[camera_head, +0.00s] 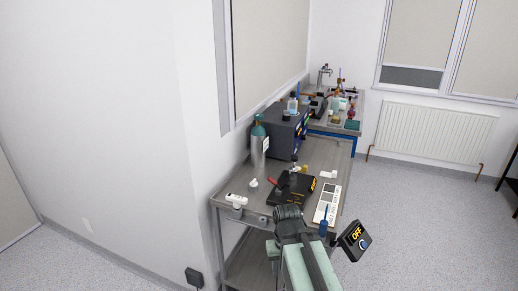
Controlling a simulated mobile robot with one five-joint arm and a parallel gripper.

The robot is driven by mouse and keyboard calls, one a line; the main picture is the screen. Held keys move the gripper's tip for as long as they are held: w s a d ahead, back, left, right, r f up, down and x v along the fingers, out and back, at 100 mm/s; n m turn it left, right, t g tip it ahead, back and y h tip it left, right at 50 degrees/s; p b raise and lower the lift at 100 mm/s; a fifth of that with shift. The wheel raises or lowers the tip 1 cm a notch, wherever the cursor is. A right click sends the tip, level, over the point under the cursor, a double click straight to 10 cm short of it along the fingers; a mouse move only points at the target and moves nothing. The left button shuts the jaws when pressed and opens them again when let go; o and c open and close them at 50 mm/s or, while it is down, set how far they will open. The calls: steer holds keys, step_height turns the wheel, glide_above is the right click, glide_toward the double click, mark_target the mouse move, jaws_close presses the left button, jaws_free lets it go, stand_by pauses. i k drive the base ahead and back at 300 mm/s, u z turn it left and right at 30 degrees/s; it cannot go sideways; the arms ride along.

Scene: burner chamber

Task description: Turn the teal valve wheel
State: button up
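A grey gas cylinder (258,149) with a teal shoulder stands upright at the left back of the near metal bench. A small teal part on its top, which looks like the valve wheel (258,117), shows against the white wall. It is too small to tell its turn position. My pale green arm reaches up from the bottom middle. Its dark end, my gripper (288,212), is over the bench's front edge, lower in the picture than the cylinder and apart from it. I cannot make out its fingers or anything held.
The near bench (325,152) carries a dark blue box (284,134) right of the cylinder, a black device (292,188) and a white panel (327,205). A display reading OFF (354,240) is at the lower right. The floor to the right (420,215) is largely clear.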

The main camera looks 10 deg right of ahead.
mark_target(258, 117)
steer(key=u, duration=2.45)
steer(key=k, duration=0.85)
steer(key=z, duration=1.4)
steer(key=i, duration=1.65)
steer(key=u, duration=0.05)
